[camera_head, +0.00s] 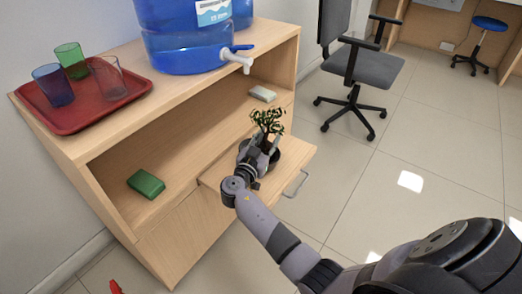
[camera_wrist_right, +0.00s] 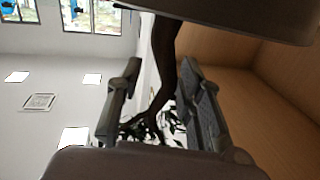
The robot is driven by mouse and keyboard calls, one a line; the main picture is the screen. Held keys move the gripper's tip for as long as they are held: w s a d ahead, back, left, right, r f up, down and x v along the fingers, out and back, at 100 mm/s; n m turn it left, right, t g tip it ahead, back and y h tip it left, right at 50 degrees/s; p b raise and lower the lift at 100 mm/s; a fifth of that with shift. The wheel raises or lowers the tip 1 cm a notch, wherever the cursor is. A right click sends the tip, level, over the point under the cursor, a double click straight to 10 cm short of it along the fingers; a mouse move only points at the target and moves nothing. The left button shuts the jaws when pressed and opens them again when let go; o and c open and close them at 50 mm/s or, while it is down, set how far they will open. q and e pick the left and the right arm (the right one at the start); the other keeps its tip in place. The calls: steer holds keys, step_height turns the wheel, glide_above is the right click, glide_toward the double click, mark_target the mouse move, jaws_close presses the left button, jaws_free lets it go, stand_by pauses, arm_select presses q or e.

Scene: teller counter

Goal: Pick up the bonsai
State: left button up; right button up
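The bonsai (camera_head: 268,119) has a dark trunk and small green leaves. It stands in a dark pot (camera_head: 289,157) on the pulled-out board of the wooden cabinet, partly hidden by my right gripper. My right gripper (camera_head: 264,142) is at the tree, above the pot. In the right wrist view, the trunk (camera_wrist_right: 164,58) passes between the two open fingers (camera_wrist_right: 158,80). The left finger is apart from the trunk; the right finger is close to it, and I cannot tell whether it touches. The pot (camera_wrist_right: 230,18) shows at the top of that view. My left gripper is not in view.
The cabinet top (camera_head: 160,95) carries a red tray (camera_head: 110,107) with several cups and a blue water container (camera_head: 185,45) with a white tap. A green box (camera_head: 146,184) and a pale block (camera_head: 262,93) lie on the shelf.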

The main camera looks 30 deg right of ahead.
jaws_close()
stand_by(0.8)
steer(key=shift+r, duration=0.1)
